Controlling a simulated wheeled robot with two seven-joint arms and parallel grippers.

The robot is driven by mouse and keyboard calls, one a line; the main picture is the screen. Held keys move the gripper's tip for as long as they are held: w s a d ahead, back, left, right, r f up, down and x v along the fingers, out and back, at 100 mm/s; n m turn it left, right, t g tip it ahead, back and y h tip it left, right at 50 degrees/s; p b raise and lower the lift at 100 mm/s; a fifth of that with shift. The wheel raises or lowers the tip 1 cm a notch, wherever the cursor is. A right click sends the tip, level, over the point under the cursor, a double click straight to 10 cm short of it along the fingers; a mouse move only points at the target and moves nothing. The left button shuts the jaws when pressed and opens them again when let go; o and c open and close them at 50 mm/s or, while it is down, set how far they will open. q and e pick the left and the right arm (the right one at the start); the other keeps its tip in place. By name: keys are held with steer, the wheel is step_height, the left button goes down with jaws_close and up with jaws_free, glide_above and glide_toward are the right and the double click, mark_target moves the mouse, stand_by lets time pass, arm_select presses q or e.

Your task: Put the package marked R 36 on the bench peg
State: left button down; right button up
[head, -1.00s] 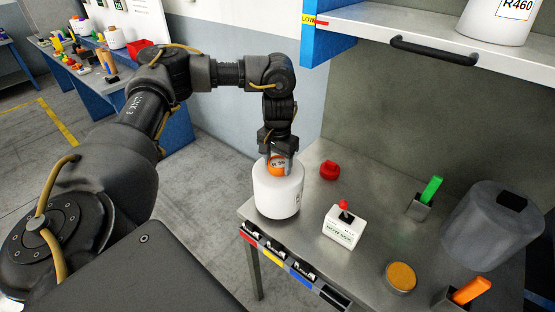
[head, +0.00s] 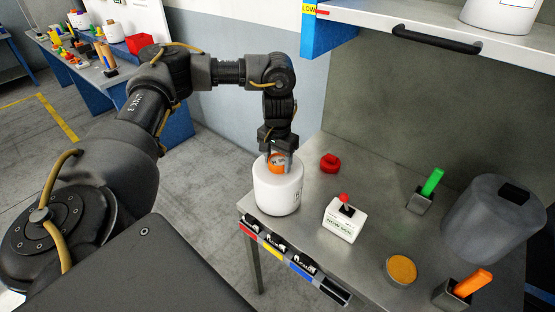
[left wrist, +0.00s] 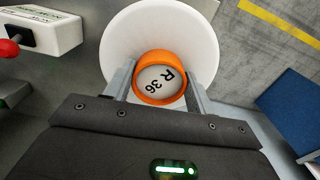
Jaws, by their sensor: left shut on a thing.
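The package marked R 36 is a white yarn bobbin (head: 277,192) with an orange core end (left wrist: 161,78). It stands upright at the left end of the steel bench (head: 318,196). My left gripper (head: 278,160) is above it, pointing down, with its fingers shut on the orange core. In the left wrist view the fingers (left wrist: 160,85) lie on both sides of the orange ring, and "R 36" reads on the round face. No bench peg shows; the bobbin may hide it. I cannot tell whether the bobbin's bottom touches the bench. My right gripper is not in view.
A white box with a red knob (head: 343,220), a red object (head: 330,163), an orange-topped dish (head: 400,270), a green-handled tool (head: 432,182) and a grey drum (head: 492,222) stand on the bench. A shelf (head: 440,45) hangs above at right.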

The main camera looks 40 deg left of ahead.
arm_select(q)
steer(key=shift+f, duration=0.15)
steer(key=c, duration=0.7)
jaws_free()
steer(key=shift+o, duration=1.4)
steer(key=shift+d, duration=0.1)
steer(key=shift+s+f, duration=0.1)
steer(key=shift+r, duration=0.45)
step_height(320, 180, up, 10)
steer(key=shift+b, duration=0.35)
